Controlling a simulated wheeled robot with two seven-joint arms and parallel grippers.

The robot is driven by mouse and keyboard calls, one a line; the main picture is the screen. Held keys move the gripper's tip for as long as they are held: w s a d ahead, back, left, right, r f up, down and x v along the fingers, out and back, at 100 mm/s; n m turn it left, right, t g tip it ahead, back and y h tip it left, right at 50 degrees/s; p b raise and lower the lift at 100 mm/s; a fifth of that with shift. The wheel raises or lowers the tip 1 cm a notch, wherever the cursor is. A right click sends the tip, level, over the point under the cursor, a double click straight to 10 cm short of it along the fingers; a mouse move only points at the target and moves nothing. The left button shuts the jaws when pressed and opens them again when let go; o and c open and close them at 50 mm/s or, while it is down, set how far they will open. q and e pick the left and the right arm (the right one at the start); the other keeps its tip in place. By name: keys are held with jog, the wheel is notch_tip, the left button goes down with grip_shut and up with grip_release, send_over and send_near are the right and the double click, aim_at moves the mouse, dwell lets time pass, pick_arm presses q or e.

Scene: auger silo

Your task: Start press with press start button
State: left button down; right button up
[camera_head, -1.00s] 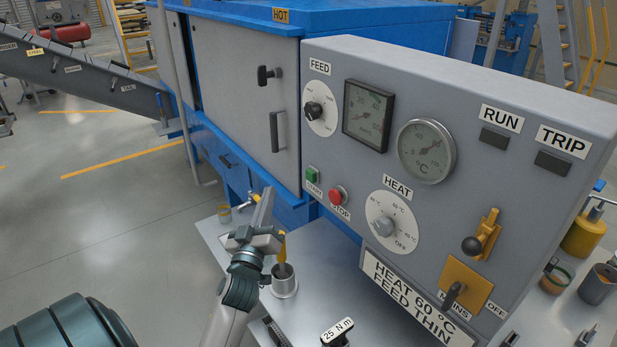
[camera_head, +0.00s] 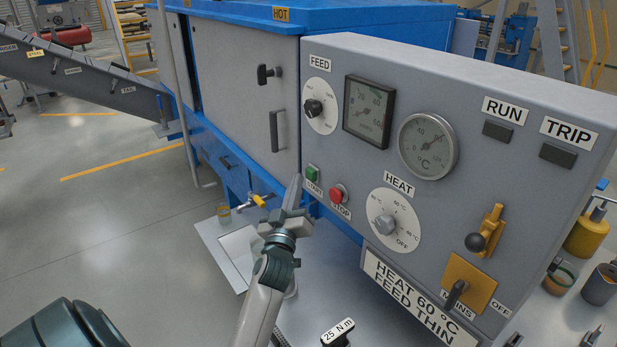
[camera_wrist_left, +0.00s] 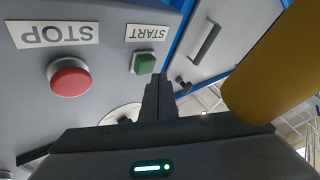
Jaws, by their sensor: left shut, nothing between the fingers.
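The green start button (camera_head: 312,174) is on the lower left of the grey control panel, above its START label. It also shows in the left wrist view (camera_wrist_left: 144,64), where the labels appear upside down. The red stop button (camera_head: 337,194) sits to its right. My left gripper (camera_head: 296,182) is shut and empty, its fingertips just left of and slightly below the green button in the head view. In the left wrist view the fingertips (camera_wrist_left: 158,78) are close to the green button; I cannot tell whether they touch it. My right gripper is not in view.
The panel carries a feed knob (camera_head: 313,107), two gauges, a heat knob (camera_head: 384,225), and a mains lever (camera_head: 454,293). The RUN lamp (camera_head: 497,131) and TRIP lamp (camera_head: 557,155) look dark. A blue machine with a grey door (camera_head: 243,90) stands behind. A yellow cylinder (camera_wrist_left: 272,68) shows close by.

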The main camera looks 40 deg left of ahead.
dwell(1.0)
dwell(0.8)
pick_arm(q)
jog(key=shift+w, duration=0.25)
jog(key=shift+w+d, duration=0.15)
jog(key=shift+w, duration=0.1)
dwell(0.5)
